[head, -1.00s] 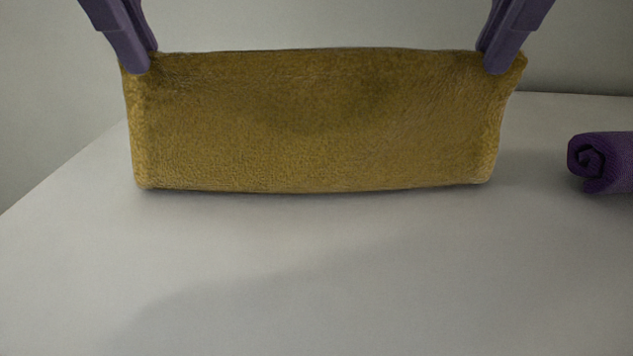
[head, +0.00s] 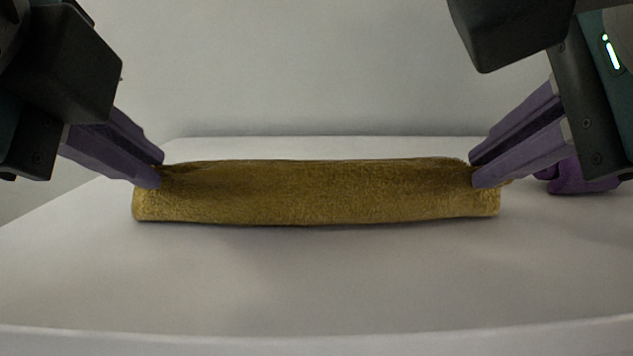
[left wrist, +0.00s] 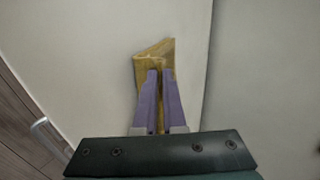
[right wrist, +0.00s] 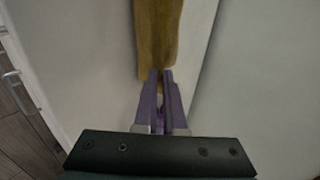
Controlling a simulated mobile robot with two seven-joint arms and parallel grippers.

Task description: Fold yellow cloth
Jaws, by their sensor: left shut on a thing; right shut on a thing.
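The yellow cloth (head: 318,195) shows as a long, low band across the middle of the head view, its lower edge at the white surface. My left gripper (head: 160,176) is shut on its upper left corner. My right gripper (head: 474,172) is shut on its upper right corner. In the left wrist view the cloth (left wrist: 153,52) shows at the fingertips (left wrist: 160,74) with a folded, V-like end. In the right wrist view the cloth (right wrist: 157,35) runs away from the fingertips (right wrist: 160,76). The cloth's back side is hidden.
The white tabletop (head: 300,280) is clear in front of the cloth, with its near edge at the bottom of the head view. A purple rolled cloth (head: 580,177) lies at the right, partly hidden behind my right gripper. A pale wall (head: 300,70) stands behind.

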